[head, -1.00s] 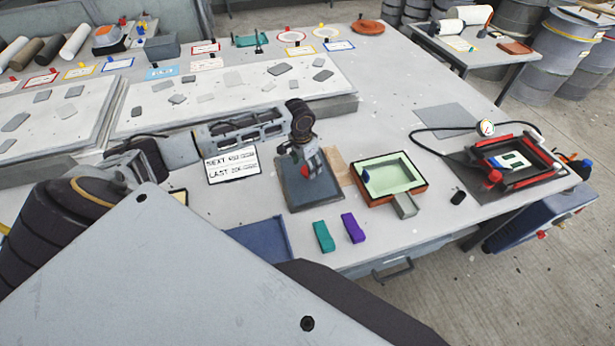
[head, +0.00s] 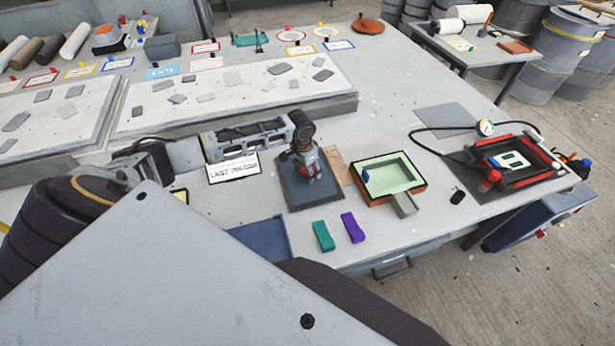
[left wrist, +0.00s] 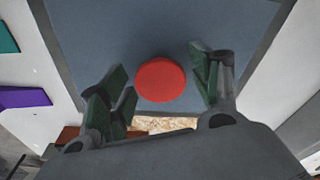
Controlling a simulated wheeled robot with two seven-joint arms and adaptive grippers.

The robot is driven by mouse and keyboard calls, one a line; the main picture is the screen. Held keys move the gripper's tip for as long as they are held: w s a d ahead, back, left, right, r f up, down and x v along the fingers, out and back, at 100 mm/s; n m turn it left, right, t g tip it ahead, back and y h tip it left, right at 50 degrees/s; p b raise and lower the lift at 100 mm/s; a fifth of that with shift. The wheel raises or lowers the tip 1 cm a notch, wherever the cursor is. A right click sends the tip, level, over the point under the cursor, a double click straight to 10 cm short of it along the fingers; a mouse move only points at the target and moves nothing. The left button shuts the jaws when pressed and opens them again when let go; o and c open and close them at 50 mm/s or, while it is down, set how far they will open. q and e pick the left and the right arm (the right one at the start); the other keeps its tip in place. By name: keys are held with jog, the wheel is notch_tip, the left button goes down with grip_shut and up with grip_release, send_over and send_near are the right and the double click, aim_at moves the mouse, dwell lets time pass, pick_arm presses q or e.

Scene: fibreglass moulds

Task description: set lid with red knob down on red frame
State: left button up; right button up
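The lid is a flat blue-grey plate (head: 303,202) lying on the table, left of the green-lined mould. In the left wrist view the lid (left wrist: 110,35) fills most of the picture, with its round red knob (left wrist: 160,80) in the middle. My left gripper (head: 312,172) is low over the lid. Its fingers (left wrist: 165,88) are spread on either side of the knob, with a gap on both sides. My right gripper is not in view.
A green-lined mould (head: 392,178) in a brown tray stands between lid and frame. A gauge (head: 486,127) with a black hose is by the frame. Teal (head: 323,236) and purple (head: 353,227) blocks lie in front. A blue tray (head: 262,238) is near the front edge.

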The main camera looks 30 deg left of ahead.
pick_arm(q)
grip_shut()
jog(key=shift+r, duration=0.1)
notch_tip(320, 180, up, 10)
jog(key=shift+b, duration=0.45)
dwell(0.4)
dwell(0.4)
